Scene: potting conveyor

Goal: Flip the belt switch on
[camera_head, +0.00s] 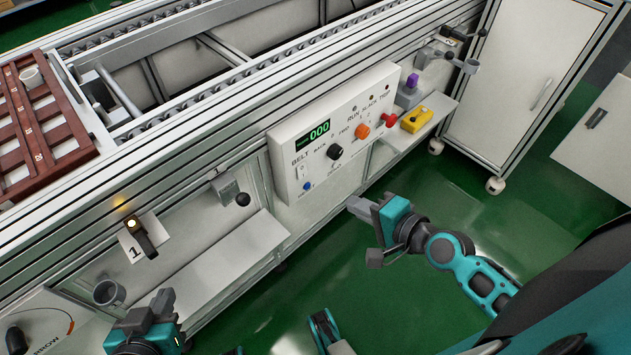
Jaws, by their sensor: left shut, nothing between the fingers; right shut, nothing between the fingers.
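The belt switch (300,172) is a small pale switch under the word BELT at the left end of the white control panel (283,147). I cannot tell which way it is set. A blue button (306,186) sits just below it. My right gripper (360,206) is shut and empty, in front of and below the panel, to the right of the switch and apart from it. My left gripper (162,302) is shut and empty at the bottom left, well away from the panel. Nothing covers the switch.
The panel also has a green display (313,134) reading 000, a black knob (335,152), an orange knob (362,131) and a red knob (389,120). A yellow box (416,120) stands to the right. A metal shelf (225,262) juts out below left. Green floor lies open in front.

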